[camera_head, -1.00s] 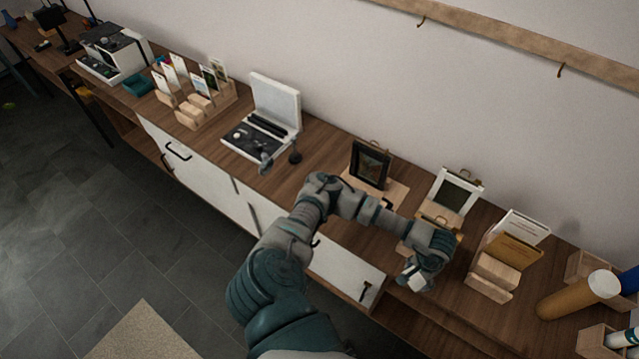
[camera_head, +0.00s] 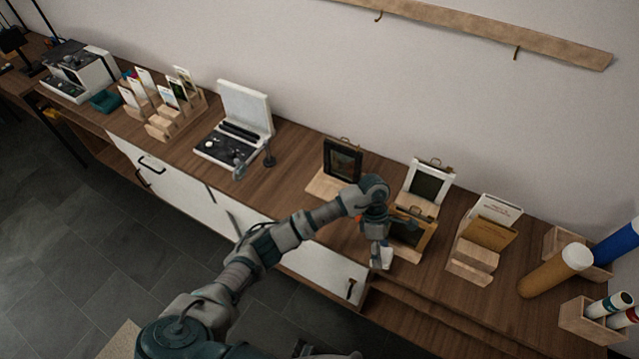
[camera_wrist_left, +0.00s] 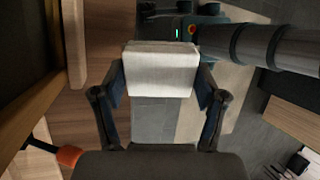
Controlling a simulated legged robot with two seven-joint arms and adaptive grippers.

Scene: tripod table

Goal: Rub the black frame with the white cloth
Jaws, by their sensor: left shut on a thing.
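The black frame (camera_head: 342,160) stands upright on a light wooden holder on the wooden counter. My left gripper (camera_head: 379,248) points down, to the right of the black frame and nearer the counter's front edge. It is shut on the white cloth (camera_head: 386,258), apart from the black frame. In the left wrist view the cloth (camera_wrist_left: 160,68) is a folded block between the two fingers. My left arm hides part of the wood-rimmed frame (camera_head: 408,228) beside the gripper. My right gripper does not show.
A white frame (camera_head: 428,184) stands right of the black one. A card holder (camera_head: 478,250) and a brown tube (camera_head: 555,272) are further right. An open white case (camera_head: 238,130) stands left. Bare counter (camera_head: 300,160) lies between the case and the black frame.

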